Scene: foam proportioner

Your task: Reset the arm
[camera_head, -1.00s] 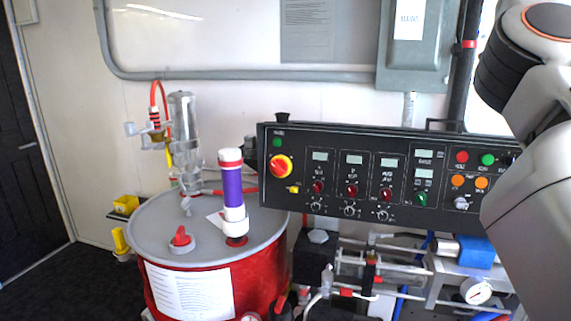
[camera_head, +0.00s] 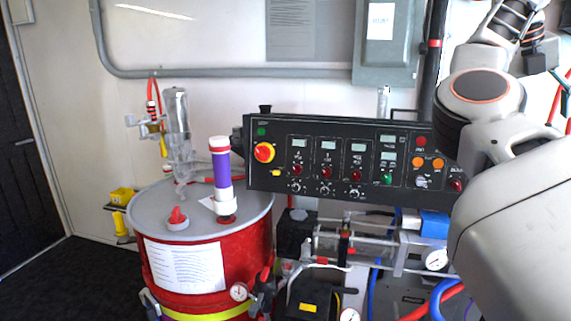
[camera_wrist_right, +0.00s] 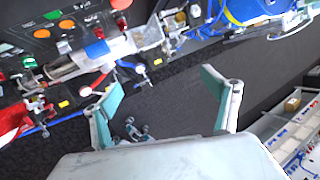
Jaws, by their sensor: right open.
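My right arm (camera_head: 490,110) comes in at the right side of the head view, bent upward, and hides the right end of the control panel. In the right wrist view my right gripper (camera_wrist_right: 160,92) is open and empty, its two teal-padded fingers spread wide over the dark floor. It touches nothing that I can see. In the head view the black control panel (camera_head: 325,185) has a red and yellow rotary switch, small displays and several coloured knobs. It also shows at the top left of the wrist view (camera_wrist_right: 55,45). My left gripper is not in view.
A red drum (camera_head: 190,262) with a grey lid and a purple and white tube (camera_head: 221,170) stands left of the panel. Pipes, gauges and hoses lie under the panel. A grey electrical box (camera_head: 388,45) hangs above. Dark floor (camera_head: 75,285) is clear at the left.

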